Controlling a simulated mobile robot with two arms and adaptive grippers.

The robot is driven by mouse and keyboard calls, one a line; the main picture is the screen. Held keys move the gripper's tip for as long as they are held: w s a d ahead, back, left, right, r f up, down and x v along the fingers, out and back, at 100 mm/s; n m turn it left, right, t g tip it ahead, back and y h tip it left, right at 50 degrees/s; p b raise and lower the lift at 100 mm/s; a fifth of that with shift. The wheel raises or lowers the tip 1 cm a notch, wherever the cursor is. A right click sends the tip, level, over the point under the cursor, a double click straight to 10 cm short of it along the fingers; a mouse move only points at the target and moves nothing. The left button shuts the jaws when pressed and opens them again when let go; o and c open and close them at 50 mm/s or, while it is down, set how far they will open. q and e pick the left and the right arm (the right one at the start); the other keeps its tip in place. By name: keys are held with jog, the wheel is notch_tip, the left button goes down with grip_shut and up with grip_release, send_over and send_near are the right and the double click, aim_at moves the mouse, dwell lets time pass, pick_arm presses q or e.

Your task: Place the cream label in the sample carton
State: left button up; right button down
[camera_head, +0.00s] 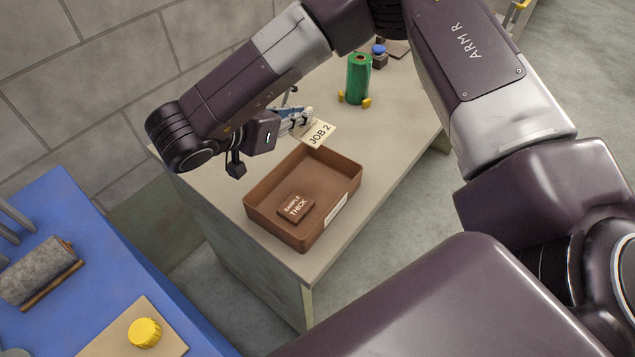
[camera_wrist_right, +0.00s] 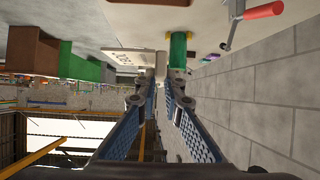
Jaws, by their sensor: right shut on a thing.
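The cream label (camera_head: 319,134), printed "JOB 2", is held in my right gripper (camera_head: 298,122), above the far side of the sample carton. The label also shows at the fingertips in the right wrist view (camera_wrist_right: 128,56). My right gripper's blue-padded fingers (camera_wrist_right: 160,102) are shut on the label's edge. The sample carton (camera_head: 325,181) is an open, shallow brown tray on the grey table. A small brown block (camera_head: 296,208) marked "SAMPLE THICK" lies inside it. My left gripper is not in view.
A green roll (camera_head: 358,80) with yellow feet stands farther back on the grey table (camera_head: 400,120). A blue table (camera_head: 120,262) at left holds a grey roll (camera_head: 38,270) and a yellow knob (camera_head: 145,332). A stone wall (camera_head: 110,70) runs behind.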

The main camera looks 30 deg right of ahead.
aim_at(301, 127)
jog(key=shift+d+r, duration=0.1)
jog(key=shift+d, duration=0.45)
notch_tip(301, 127, down, 4)
jog(key=shift+w+a+r+p, duration=0.1)
jog(key=shift+a+r+p, duration=0.05)
jog(key=shift+p, duration=0.2)
notch_tip(301, 127, down, 11)
jog(key=shift+r+p, duration=0.1)
jog(key=shift+p, duration=0.6)
jog(key=shift+f, duration=0.35)
notch_tip(301, 127, down, 3)
jog(key=shift+f, duration=0.55)
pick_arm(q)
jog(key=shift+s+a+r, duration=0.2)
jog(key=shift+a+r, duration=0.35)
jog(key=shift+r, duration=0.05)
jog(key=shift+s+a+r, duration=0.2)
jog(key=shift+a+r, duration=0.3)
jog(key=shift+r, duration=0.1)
pick_arm(e)
jog(key=shift+w, duration=0.1)
